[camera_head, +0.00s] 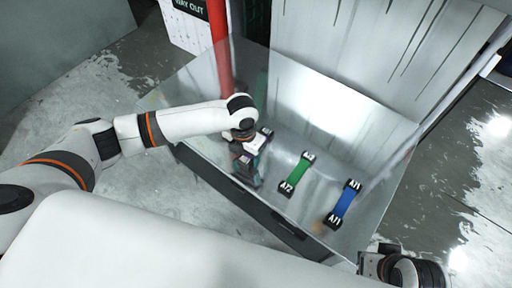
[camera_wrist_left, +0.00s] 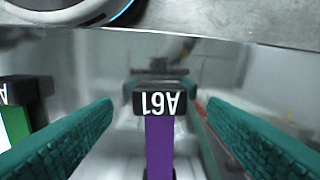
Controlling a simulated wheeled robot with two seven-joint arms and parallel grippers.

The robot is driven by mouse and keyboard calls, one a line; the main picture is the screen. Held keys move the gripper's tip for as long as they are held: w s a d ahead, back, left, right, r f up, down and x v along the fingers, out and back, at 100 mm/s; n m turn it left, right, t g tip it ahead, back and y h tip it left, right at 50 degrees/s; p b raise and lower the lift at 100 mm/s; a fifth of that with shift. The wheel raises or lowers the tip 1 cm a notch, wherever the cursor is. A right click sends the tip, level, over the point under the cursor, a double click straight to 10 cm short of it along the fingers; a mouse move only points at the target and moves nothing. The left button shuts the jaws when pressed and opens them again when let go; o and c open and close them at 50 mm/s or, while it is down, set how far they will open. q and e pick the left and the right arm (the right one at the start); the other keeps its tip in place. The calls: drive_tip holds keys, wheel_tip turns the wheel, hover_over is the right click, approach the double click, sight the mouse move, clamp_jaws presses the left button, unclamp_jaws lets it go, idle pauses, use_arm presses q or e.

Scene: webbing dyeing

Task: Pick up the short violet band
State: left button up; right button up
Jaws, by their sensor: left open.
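A green band (camera_head: 298,172) marked A/2 and a blue band (camera_head: 345,203) marked A/1 lie to the right on the metal table (camera_head: 345,122). The green one also shows at the left wrist view's left edge (camera_wrist_left: 14,124). A red post (camera_head: 221,50) stands behind.

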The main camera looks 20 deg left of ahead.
use_arm(q)
drive_tip(key=shift+f, duration=0.9)
drive_tip(key=shift+r, duration=0.1)
drive_tip(key=c, duration=1.1)
